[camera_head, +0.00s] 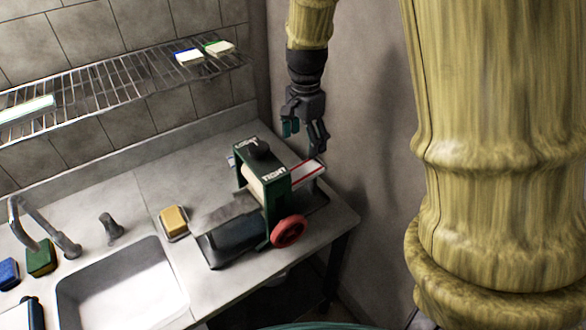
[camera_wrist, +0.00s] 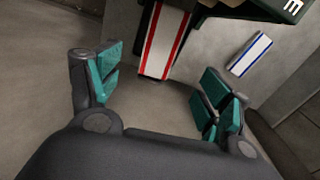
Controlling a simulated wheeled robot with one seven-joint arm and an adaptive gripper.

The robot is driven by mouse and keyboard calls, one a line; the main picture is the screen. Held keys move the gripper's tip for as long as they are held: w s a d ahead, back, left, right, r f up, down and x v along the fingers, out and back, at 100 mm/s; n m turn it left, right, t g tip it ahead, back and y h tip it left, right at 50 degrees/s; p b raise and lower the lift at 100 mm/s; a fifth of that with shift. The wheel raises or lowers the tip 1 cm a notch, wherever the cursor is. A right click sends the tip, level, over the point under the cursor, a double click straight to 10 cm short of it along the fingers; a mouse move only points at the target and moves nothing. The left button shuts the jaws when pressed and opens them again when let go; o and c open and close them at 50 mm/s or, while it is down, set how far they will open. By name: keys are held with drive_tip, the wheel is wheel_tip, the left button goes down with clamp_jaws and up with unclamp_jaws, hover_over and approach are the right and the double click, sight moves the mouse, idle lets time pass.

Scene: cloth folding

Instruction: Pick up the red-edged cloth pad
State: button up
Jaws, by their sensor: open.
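The red-edged cloth pad (camera_head: 306,171) is white with red stripes along its edges. It sticks out from the right side of a green roller press (camera_head: 280,189) on the counter. In the wrist view the pad (camera_wrist: 163,42) hangs at the top centre, beyond and between my fingers, its far end hidden by the press. My gripper (camera_head: 304,128) is open and empty, above the pad in the head view. The wrist view shows its teal-padded fingers (camera_wrist: 160,92) spread apart, not touching the pad.
The press has a red handwheel (camera_head: 289,231) and a dark tray (camera_head: 232,241). A yellow sponge (camera_head: 174,220) lies left of it, near the sink (camera_head: 124,288). A wire rack (camera_head: 112,88) holds blue-edged (camera_head: 188,57) and green-edged (camera_head: 219,47) pads. A wall stands close on the right.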

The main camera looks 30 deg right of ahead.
sight(302, 171)
wheel_tip(302, 171, down, 4)
drive_tip(key=shift+w+a+r+p, duration=0.1)
drive_tip(key=shift+p, duration=0.45)
drive_tip(key=shift+s+f, duration=0.2)
drive_tip(key=shift+f, duration=0.45)
drive_tip(key=shift+w+f+p, duration=0.1)
drive_tip(key=shift+f+p, duration=1.2)
drive_tip(key=shift+f, duration=1.25)
drive_tip(key=shift+c, duration=0.2)
drive_tip(key=c, duration=1.1)
